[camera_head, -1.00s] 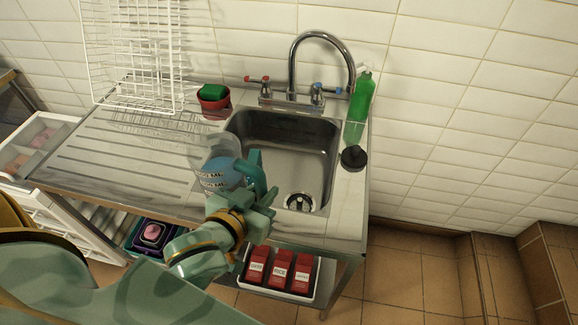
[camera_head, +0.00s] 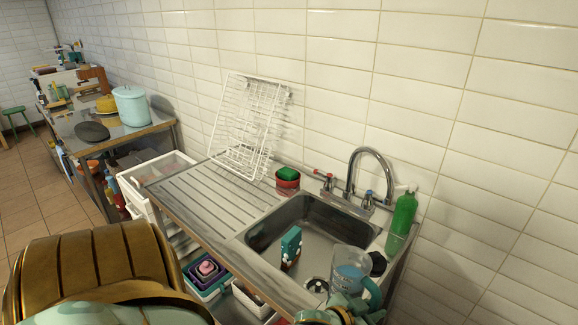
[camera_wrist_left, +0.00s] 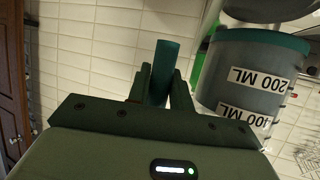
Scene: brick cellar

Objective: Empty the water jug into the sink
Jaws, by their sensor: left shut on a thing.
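The clear jug (camera_head: 347,283) holds blue water and shows in front of the sink's near right corner, close to the drain (camera_head: 316,286). It looks roughly upright; its height above the sink cannot be told. My left gripper (camera_head: 352,312), at the bottom edge of the head view, is shut on the jug's teal handle (camera_head: 373,292). In the left wrist view the handle (camera_wrist_left: 160,72) is between the fingers, and the jug (camera_wrist_left: 240,75) shows its ML labels. My right gripper is out of view.
A green bottle (camera_head: 404,214) and a black round thing (camera_head: 378,264) stand right of the sink. A red holder with a green sponge (camera_head: 287,180) is behind it. A white wire rack (camera_head: 245,120) stands on the drainboard (camera_head: 205,190). The tap (camera_head: 370,152) arches behind the basin.

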